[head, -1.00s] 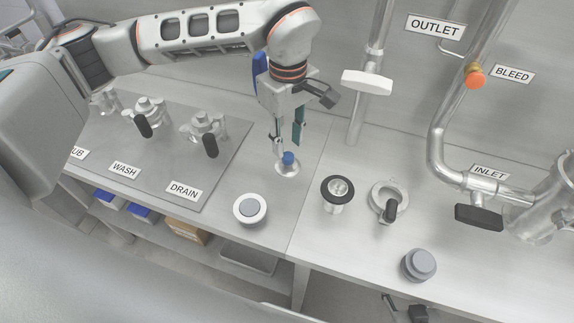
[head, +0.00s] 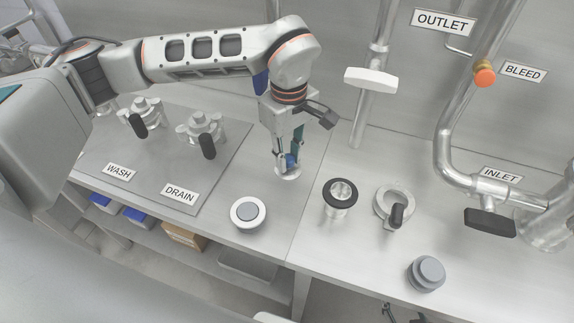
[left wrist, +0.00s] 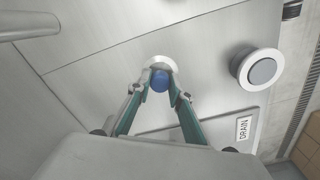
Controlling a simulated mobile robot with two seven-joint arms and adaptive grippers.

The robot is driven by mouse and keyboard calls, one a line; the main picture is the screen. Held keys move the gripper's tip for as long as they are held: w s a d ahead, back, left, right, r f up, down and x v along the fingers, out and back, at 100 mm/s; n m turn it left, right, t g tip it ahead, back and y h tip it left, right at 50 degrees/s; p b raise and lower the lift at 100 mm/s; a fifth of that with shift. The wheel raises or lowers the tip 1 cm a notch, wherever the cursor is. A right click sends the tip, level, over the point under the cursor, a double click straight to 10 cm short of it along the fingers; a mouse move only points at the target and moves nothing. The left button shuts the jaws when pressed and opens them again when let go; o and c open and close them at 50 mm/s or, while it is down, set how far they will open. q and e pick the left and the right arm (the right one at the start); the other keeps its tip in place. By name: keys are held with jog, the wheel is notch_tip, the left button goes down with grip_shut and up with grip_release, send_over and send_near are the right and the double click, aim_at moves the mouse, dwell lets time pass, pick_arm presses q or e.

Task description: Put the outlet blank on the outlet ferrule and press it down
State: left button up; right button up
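A disc-shaped blank with a blue knob (head: 291,161) stands on the steel bench near its back, left of the bench seam; I take it as the outlet blank. My left gripper (head: 290,158) points down over it, its green fingers closed in on both sides of the knob. In the left wrist view the fingertips (left wrist: 161,84) appear to touch the blue knob (left wrist: 161,79), and the pale disc shows beyond it. No gap under the disc can be made out. An upright steel tube with a black ring (head: 341,193) stands to the right; I cannot tell whether it is the outlet ferrule.
A white ring with a grey centre (head: 248,214) lies in front of the gripper. A steel clamp with a black handle (head: 395,207) and a grey round cap (head: 426,273) lie at right. The OUTLET pipe with a white handle (head: 371,80) rises behind. Valves stand on the left mat (head: 225,165).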

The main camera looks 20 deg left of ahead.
aim_at(288, 158)
pick_arm(q)
jog(key=shift+r, duration=0.1)
jog(key=shift+r+p, duration=1.7)
jog(key=shift+r, duration=0.75)
jog(key=shift+f, duration=0.1)
